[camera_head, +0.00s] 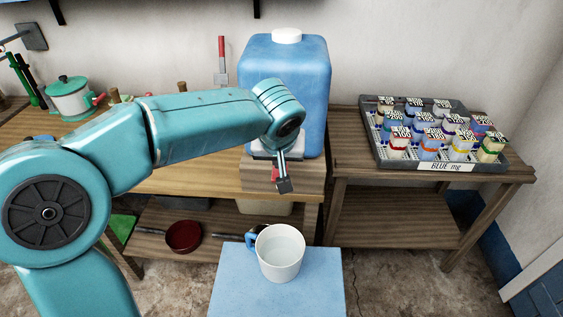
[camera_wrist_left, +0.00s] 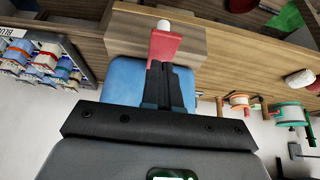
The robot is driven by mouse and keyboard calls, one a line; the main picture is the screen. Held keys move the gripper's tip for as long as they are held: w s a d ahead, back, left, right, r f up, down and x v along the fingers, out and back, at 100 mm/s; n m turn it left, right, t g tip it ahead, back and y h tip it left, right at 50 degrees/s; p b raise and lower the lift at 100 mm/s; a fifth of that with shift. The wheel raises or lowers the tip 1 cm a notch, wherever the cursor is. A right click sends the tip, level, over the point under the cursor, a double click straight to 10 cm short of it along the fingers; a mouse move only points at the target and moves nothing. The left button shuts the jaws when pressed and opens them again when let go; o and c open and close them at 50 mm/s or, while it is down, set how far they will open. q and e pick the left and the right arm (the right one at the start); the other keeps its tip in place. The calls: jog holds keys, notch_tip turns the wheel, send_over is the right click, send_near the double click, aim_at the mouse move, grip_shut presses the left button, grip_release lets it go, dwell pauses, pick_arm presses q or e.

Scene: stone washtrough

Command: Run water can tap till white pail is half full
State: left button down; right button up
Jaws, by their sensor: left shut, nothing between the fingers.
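The blue water can (camera_head: 285,75) with a white cap stands on the wooden bench. Its red tap lever (camera_head: 275,174) shows at the front, beside my left gripper (camera_head: 284,187). In the left wrist view my left gripper (camera_wrist_left: 169,88) is shut with nothing held, its fingertips close against the red lever (camera_wrist_left: 165,46); I cannot tell if they touch. A white tip (camera_wrist_left: 164,25) shows past the lever. The white pail (camera_head: 281,258), with a blue handle, stands upright below the tap. Its inside looks pale; I cannot tell the water level. My right gripper is not in view.
The pail stands on a light blue stand (camera_head: 240,290). A tray (camera_head: 440,166) of labelled jars sits on the right table.

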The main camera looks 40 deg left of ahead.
pick_arm(q)
jog(key=w+r+v, duration=0.1)
jog(key=v, duration=1)
jog(key=shift+w+a, duration=0.2)
jog(key=shift+a, duration=0.2)
jog(key=shift+s+d, duration=0.1)
jog(key=shift+d, duration=0.05)
